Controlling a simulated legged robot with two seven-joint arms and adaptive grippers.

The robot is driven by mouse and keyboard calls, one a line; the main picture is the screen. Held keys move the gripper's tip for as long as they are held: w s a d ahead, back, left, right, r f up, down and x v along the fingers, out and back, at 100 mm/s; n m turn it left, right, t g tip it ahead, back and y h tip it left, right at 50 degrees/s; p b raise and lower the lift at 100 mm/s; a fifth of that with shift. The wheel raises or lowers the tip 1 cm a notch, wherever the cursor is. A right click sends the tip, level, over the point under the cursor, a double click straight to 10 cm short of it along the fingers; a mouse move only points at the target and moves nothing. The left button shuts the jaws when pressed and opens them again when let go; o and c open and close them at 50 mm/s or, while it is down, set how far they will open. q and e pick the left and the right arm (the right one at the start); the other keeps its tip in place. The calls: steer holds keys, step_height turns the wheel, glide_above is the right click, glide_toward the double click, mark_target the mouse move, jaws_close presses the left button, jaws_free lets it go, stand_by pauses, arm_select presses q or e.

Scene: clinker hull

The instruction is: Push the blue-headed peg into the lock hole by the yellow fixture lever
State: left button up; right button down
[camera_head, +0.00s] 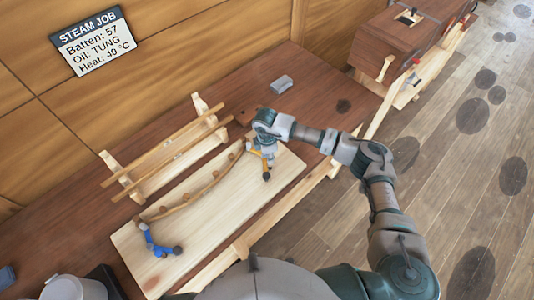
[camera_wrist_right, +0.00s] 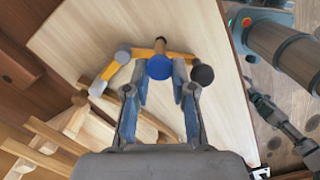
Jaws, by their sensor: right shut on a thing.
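The yellow fixture lever (camera_head: 261,158) stands at the right end of the pale board (camera_head: 222,212). In the wrist view the lever (camera_wrist_right: 181,54) runs behind my fingertips, with a grey knob at one end and a dark knob at the other. My right gripper (camera_head: 267,147) is over the lever, pointing down. Its fingertips (camera_wrist_right: 160,72) are shut on the blue-headed peg (camera_wrist_right: 158,67), whose round blue head faces the wrist camera. The peg's shaft and the lock hole are hidden; I cannot tell how deep the peg sits. My left gripper is not in view.
A blue fixture lever (camera_head: 155,244) stands at the board's left end. A curved batten (camera_head: 205,188) runs between the fixtures. A wooden rack (camera_head: 170,150) stands behind it. A grey block (camera_head: 282,84) lies on the bench behind. A white container (camera_head: 74,288) is at bottom left.

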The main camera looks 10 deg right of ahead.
steer(key=shift+d+f, duration=0.1)
steer(key=shift+f, duration=0.2)
steer(key=shift+a, duration=0.45)
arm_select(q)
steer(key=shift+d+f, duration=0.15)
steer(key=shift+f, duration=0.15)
arm_select(e)
steer(key=shift+d, duration=0.1)
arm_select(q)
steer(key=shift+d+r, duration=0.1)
arm_select(e)
steer(key=shift+d, duration=0.25)
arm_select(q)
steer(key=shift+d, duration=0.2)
arm_select(e)
steer(key=shift+a, duration=0.15)
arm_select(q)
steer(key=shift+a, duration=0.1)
arm_select(e)
steer(key=shift+a, duration=0.15)
